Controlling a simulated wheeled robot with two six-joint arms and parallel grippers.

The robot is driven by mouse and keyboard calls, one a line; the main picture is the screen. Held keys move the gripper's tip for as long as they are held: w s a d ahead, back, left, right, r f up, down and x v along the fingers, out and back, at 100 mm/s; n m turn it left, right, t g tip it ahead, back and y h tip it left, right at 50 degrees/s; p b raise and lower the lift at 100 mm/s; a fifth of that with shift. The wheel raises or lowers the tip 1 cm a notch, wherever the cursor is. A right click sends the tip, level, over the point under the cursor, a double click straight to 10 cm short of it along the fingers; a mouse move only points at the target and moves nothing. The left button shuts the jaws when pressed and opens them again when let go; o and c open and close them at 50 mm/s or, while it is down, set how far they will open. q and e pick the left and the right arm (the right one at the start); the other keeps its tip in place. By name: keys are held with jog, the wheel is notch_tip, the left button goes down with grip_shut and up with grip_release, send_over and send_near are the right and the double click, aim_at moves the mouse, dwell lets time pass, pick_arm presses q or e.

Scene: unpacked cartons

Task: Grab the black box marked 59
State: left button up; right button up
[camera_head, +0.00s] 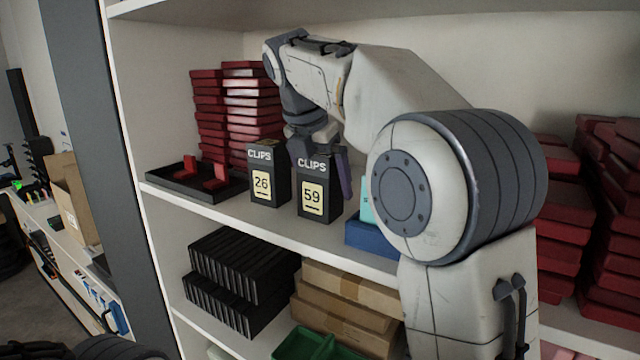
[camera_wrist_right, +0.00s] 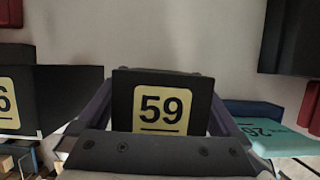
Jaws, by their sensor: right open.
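The black box marked 59 (camera_head: 312,190) stands upright on the middle shelf, with "CLIPS" on its top front and a pale label. In the right wrist view the box (camera_wrist_right: 120,98) is central. My right gripper (camera_head: 322,152) is open and reaches down from above and behind the box. In the right wrist view its purple fingers (camera_wrist_right: 160,105) lie on either side of the box, with no clear grip. One finger is mostly hidden behind the boxes in the head view. My left gripper is not in view.
A similar black box marked 26 (camera_head: 263,186) stands close on the left. A black tray (camera_head: 180,188) with red pieces lies farther left. Stacks of red boxes (camera_head: 252,100) stand behind. A blue box (camera_head: 370,237) sits on the right. The shelf front edge (camera_head: 280,235) is clear.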

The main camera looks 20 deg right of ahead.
jog(key=shift+c, duration=0.3)
jog(key=c, duration=1.3)
jog(key=shift+r, duration=0.2)
